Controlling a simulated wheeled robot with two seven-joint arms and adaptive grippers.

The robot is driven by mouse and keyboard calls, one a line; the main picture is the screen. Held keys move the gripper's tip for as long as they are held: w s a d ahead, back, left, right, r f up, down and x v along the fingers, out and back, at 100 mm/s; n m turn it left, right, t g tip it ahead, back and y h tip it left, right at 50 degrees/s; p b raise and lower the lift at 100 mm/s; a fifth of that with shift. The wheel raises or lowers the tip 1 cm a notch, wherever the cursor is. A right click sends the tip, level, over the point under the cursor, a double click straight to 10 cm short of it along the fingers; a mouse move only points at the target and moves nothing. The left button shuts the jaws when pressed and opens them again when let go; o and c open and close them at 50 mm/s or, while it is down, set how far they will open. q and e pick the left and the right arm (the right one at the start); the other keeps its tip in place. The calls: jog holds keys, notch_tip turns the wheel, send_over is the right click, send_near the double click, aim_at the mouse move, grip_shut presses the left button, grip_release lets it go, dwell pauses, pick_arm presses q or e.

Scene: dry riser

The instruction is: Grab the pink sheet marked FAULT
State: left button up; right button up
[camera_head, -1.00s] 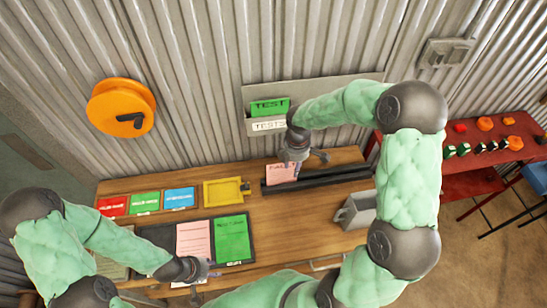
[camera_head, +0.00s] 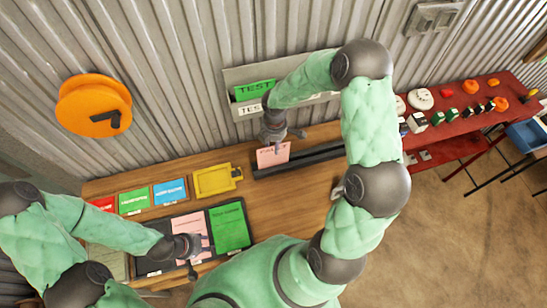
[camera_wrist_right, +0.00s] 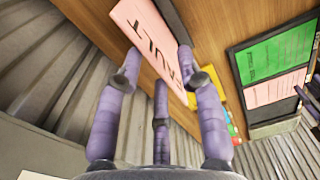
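The pink sheet marked FAULT (camera_head: 273,155) stands upright in the black slotted rack (camera_head: 318,158) on the wooden bench. My right gripper (camera_head: 283,138) is just above its top edge. In the right wrist view, the fingers of my right gripper (camera_wrist_right: 160,62) are spread, and the pink FAULT sheet (camera_wrist_right: 146,38) lies beyond and between their tips, with no visible grip on it. My left gripper (camera_head: 197,253) is over the lower part of another pink sheet (camera_head: 188,223) on a dark board; its finger opening is too small to tell.
A green sheet (camera_head: 229,228) lies right of the second pink sheet. Red, green and blue cards and a yellow frame (camera_head: 213,181) lie behind. A wall holder with a green TEST card (camera_head: 254,90) is close behind my right gripper. A red table (camera_head: 455,133) stands right.

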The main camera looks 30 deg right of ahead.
aim_at(273, 148)
jog(key=shift+w+f, duration=0.15)
jog(key=shift+f, duration=0.85)
jog(key=shift+w+f, duration=0.15)
jog(key=shift+f, duration=0.8)
jog(key=shift+a, duration=0.1)
grip_shut()
